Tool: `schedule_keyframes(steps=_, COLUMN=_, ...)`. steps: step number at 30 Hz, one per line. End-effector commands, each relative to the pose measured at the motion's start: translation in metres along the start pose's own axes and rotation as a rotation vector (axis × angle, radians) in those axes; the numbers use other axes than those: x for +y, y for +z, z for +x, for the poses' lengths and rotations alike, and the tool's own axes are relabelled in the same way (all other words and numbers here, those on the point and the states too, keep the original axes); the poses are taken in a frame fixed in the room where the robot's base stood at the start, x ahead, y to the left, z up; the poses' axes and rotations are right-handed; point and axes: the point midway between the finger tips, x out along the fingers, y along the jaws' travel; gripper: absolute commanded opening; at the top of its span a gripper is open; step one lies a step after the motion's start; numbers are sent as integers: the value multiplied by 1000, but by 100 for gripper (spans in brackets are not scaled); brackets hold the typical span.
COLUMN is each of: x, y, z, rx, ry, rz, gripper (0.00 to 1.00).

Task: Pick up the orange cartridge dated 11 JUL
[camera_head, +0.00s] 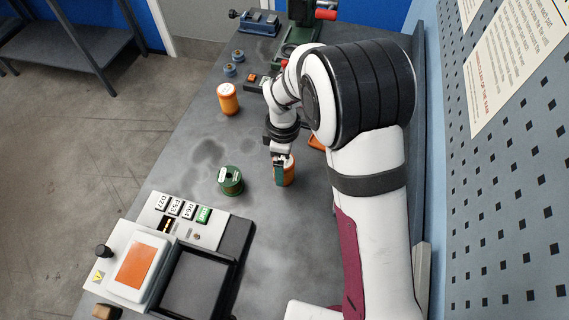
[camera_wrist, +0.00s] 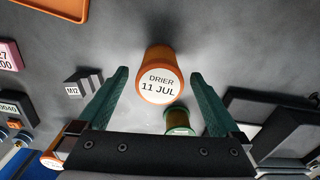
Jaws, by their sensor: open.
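The orange cartridge (camera_wrist: 162,58) stands on the bench in the wrist view, its round white top label reading "DRIER 11 JUL". My gripper (camera_wrist: 159,75) is open, with one green finger on each side of the cartridge and a visible gap on both sides. In the head view an orange cartridge (camera_head: 290,172) stands at my gripper (camera_head: 283,171), partly hidden behind a finger. Its label cannot be read there. Another orange cartridge (camera_head: 228,100) with a white top stands farther back to the left; part of an orange cartridge (camera_wrist: 50,162) shows at the wrist view's lower left.
A green spool (camera_head: 231,182) stands left of my gripper; it also shows close by in the wrist view (camera_wrist: 178,122). A console with an orange screen (camera_head: 136,264) and a black tray (camera_head: 200,284) are at the near left. An orange tray (camera_head: 317,142) is partly hidden behind my arm.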

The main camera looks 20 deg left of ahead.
Motion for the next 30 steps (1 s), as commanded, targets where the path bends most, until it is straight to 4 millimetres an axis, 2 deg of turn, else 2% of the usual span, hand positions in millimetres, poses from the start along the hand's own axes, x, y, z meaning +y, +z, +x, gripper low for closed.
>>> schedule_keyframes(steps=1, x=0, y=0, z=10, rx=-1, ry=-3, rz=1, gripper=100)
schedule_keyframes(steps=4, x=0, y=0, z=22, rx=-1, ry=-1, rz=0, gripper=100)
schedule_keyframes(steps=11, x=1, y=0, z=25, rx=0, ry=1, rz=1, gripper=100)
schedule_keyframes(steps=27, x=1, y=0, z=24, rx=0, ry=1, rz=1, gripper=3)
schedule_keyframes(steps=30, x=1, y=0, z=24, rx=0, ry=1, rz=1, gripper=0)
